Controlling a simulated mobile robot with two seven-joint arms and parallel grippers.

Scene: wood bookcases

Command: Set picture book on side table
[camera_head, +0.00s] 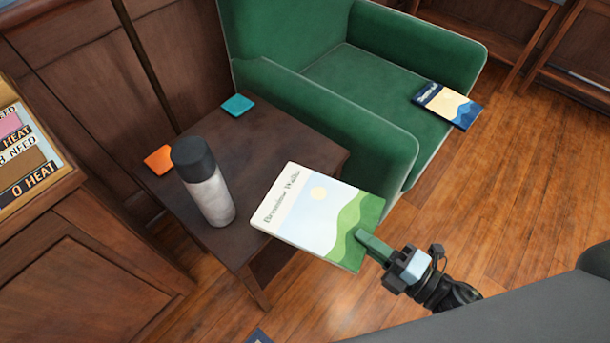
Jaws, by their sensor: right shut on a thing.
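A picture book (310,216) with a white, pale blue and green cover lies flat, cover up, over the front right part of the dark wood side table (253,142). Its near right corner reaches past the table edge. I cannot tell whether it touches the tabletop or is just above it. My right gripper (366,243) comes in from the lower right and is shut on the book's green right edge. The lower finger is hidden under the book. My left gripper is not in view.
A grey bottle with a dark cap (207,188) stands on the table's left front. An orange coaster (159,160) and a teal coaster (238,105) lie at its back. A green armchair (345,122) adjoins the table, with another book (446,104) on its seat. A wood cabinet (80,265) stands left.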

